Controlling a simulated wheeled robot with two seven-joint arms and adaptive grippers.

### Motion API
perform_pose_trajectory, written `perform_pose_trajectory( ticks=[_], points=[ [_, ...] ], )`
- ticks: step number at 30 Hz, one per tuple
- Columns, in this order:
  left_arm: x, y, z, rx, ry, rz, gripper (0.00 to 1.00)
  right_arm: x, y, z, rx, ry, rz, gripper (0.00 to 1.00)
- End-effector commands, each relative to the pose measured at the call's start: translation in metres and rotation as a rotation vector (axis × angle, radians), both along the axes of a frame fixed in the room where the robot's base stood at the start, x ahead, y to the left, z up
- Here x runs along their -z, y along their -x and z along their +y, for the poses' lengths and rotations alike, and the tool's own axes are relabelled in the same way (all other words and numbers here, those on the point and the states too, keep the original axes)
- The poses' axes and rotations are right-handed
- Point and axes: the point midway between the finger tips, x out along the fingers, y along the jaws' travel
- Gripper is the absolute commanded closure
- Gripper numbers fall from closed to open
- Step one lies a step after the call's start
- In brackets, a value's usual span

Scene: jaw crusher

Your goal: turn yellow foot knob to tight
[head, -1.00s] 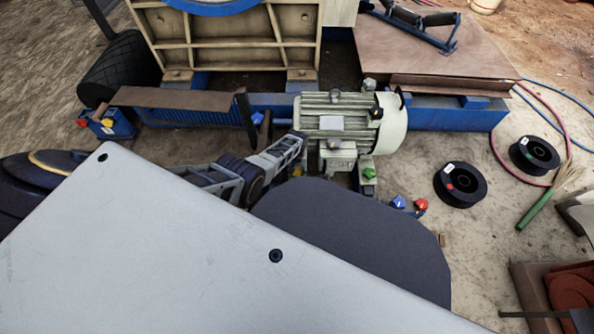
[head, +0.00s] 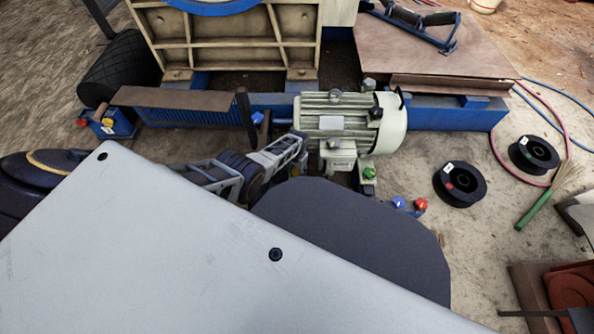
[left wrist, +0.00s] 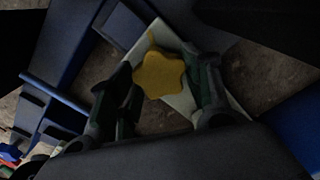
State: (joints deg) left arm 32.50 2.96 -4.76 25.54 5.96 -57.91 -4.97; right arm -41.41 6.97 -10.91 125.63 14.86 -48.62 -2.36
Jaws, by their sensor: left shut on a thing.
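The yellow foot knob (left wrist: 161,75) is star-shaped and sits at a pale foot in the left wrist view. My left gripper (left wrist: 166,85) has a finger on each side of the knob and is shut on it. In the head view my left gripper (head: 298,152) reaches in at the left lower side of the cream motor (head: 337,124), and the yellow knob is hidden there. A green knob (head: 369,173) shows at the motor's right foot. My right gripper is not in view. The knob's tightness cannot be told.
A blue frame (head: 450,114) runs behind the motor. Loose blue (head: 398,201) and red (head: 421,205) knobs lie to its front right. Two black spools (head: 460,185) lie farther right. A blue box (head: 117,127) stands at left. My grey body covers the lower front.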

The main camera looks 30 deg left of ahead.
Motion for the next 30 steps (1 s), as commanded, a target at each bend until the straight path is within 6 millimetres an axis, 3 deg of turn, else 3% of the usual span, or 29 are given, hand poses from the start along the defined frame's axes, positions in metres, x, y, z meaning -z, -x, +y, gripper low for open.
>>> perform_pose_trajectory(
  ticks=[9,10,14,30],
  points=[
    [0.0009,0.0017,-0.0008,0.001,0.001,0.004,0.75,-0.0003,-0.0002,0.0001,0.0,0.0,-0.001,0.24],
    [0.0009,0.0016,-0.0008,0.0,0.001,0.003,0.47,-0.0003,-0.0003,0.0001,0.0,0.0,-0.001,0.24],
    [0.0007,0.0012,-0.0005,0.0,0.001,0.003,0.3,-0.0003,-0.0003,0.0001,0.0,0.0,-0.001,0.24],
    [-0.0011,0.0,0.0001,0.0,0.0,0.0,0.29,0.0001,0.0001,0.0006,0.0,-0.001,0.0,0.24]
  ],
)
